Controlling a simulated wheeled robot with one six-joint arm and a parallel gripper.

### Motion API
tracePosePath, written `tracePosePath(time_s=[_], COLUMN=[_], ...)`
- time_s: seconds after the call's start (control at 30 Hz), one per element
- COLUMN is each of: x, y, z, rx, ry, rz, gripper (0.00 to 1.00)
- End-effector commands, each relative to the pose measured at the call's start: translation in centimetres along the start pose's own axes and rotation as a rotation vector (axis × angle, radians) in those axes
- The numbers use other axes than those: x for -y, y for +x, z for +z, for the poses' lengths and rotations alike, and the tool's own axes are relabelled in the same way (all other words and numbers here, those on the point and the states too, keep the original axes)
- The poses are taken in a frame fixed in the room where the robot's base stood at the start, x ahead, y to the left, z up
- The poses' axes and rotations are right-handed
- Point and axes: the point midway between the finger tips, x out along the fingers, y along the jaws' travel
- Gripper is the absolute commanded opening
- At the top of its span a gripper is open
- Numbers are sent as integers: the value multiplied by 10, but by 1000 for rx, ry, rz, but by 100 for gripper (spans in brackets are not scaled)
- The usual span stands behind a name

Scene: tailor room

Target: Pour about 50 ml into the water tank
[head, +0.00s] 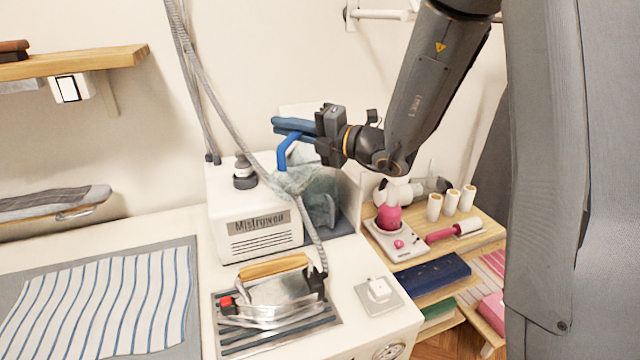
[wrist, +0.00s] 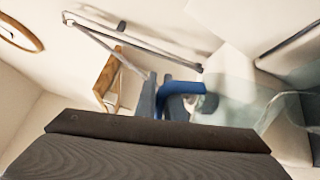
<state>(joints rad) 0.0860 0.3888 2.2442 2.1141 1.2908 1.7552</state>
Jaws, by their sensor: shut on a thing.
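My gripper (head: 282,126) is shut on the blue handle (head: 287,150) of a clear jug (head: 292,183), above the right side of a white steam station (head: 252,225). In the wrist view the handle (wrist: 182,88) lies between my grey fingers (wrist: 164,97), with the clear jug wall (wrist: 238,108) to the right. The jug looks tilted; its spout and water level are hard to make out. A see-through grey tank (head: 322,212) seems to sit at the station's right side, partly hidden behind the jug. I cannot tell whether water is flowing.
A black cap (head: 243,172) tops the station, and a grey hose passes in front of the jug. A steam iron (head: 275,290) rests on a ribbed pad in front. Striped cloth (head: 100,300) lies left.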

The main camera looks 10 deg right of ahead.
Motion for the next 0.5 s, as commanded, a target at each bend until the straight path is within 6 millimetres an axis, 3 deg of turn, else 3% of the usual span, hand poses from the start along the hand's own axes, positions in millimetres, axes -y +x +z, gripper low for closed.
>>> tracePosePath(time_s=[0.27,0.37,0.47,0.5], x=[0,-5,-34,-31], y=[0,0,0,0], z=[-1,-18,-31,-38], rx=[0,-2,-1,-1], ry=[-2,-74,-231,-295], rz=[1,2,4,3], gripper=[0,0,0,0])
